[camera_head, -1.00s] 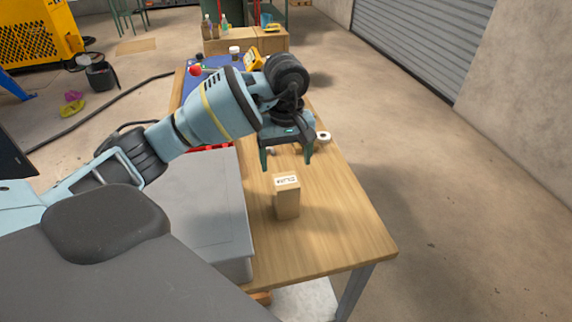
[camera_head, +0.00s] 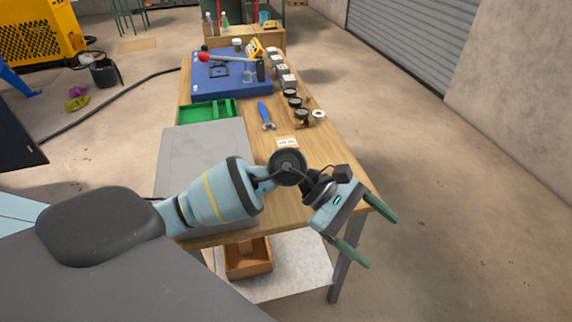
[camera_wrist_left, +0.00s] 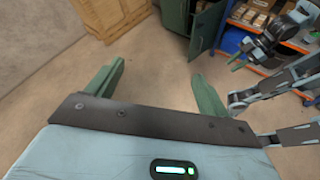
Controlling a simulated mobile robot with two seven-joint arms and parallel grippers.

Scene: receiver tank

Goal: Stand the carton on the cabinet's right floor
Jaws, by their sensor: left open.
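The carton (camera_head: 287,142) stands on the wooden table (camera_head: 325,165). Only its pale labelled top shows in the head view; my left arm hides the rest. My left gripper (camera_head: 382,241) is open and empty, past the table's right front corner and well apart from the carton. In the left wrist view its two green fingers (camera_wrist_left: 157,69) are spread with bare floor between them. A green cabinet (camera_wrist_left: 203,28) with a door standing open shows at the top of that view; its inside is hard to see. My right gripper (camera_wrist_left: 239,62) shows small at the right there; its jaws are unclear.
A wooden bin (camera_head: 248,260) sits below. Shelves with boxes (camera_wrist_left: 260,18) stand behind. Floor at right is clear.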

